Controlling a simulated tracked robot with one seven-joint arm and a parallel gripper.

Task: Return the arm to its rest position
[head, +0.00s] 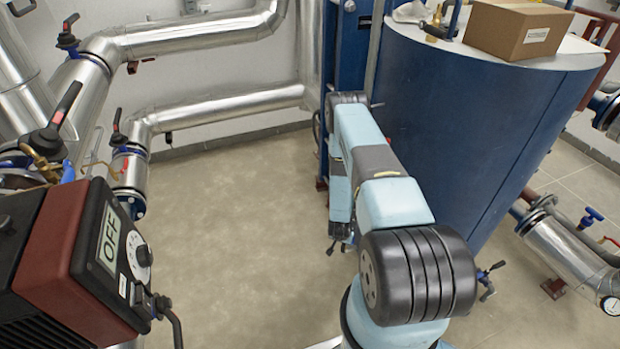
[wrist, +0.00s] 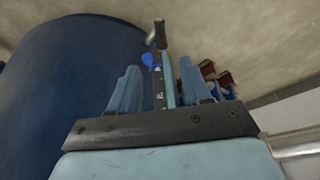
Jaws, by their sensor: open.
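My arm (head: 385,175) rises from the bottom middle of the head view, stretches away from the camera and folds down at its far end, beside the blue tank (head: 470,120). My gripper (wrist: 160,88) shows in the wrist view as two light-blue fingers set apart on a dark bar. It is open. Nothing is clearly held; a blue-handled fitting (wrist: 150,61) and a thin rod show in line with the gap, and I cannot tell their distance. In the head view the fingers cannot be made out.
A cardboard box (head: 518,28) sits on the tank top. A red and black pump controller (head: 85,262) reading OFF stands at lower left. Silver pipes (head: 190,38) with black-handled valves run along the left and back. A pipe with a gauge (head: 570,255) is at right. The floor (head: 235,235) left of my arm is clear.

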